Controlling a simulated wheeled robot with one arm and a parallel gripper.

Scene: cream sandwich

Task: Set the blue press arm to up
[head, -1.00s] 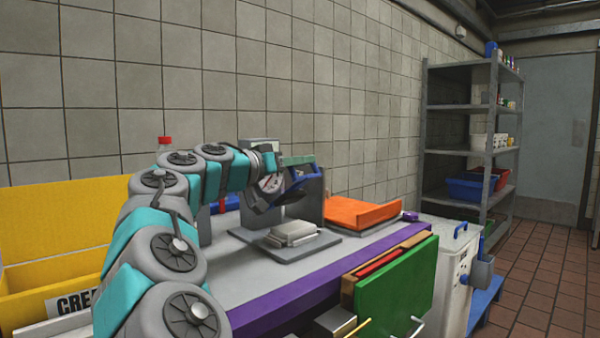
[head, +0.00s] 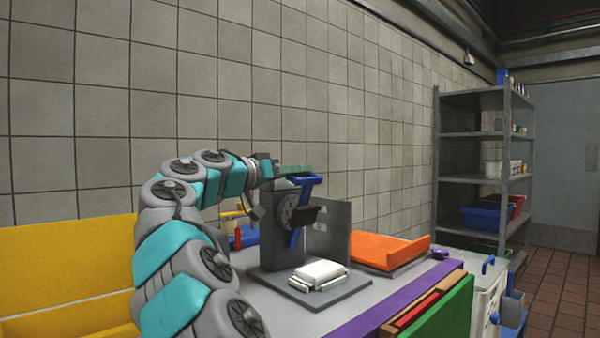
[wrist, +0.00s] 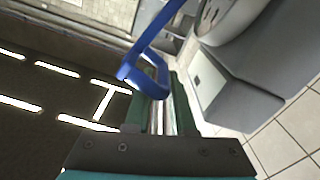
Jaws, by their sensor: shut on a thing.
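The blue press arm (head: 307,187) belongs to the grey press (head: 273,245) on the counter. It stands steeply, with its handle end at the top, above the round dial on the press. My gripper (head: 296,170) is at the handle end, high beside the press. In the wrist view the blue handle (wrist: 150,62) is a bent loop that passes down between the green fingers of my gripper (wrist: 160,115), which are shut on it. A white block (head: 319,271) lies on the press base plate, clear of the dark press head (head: 303,216).
An orange tray (head: 388,250) is right of the press. A yellow bin (head: 65,265) is at the left, and a green board (head: 445,318) is at the front right. A grey shelf (head: 487,135) stands farther right. The space above the press is clear.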

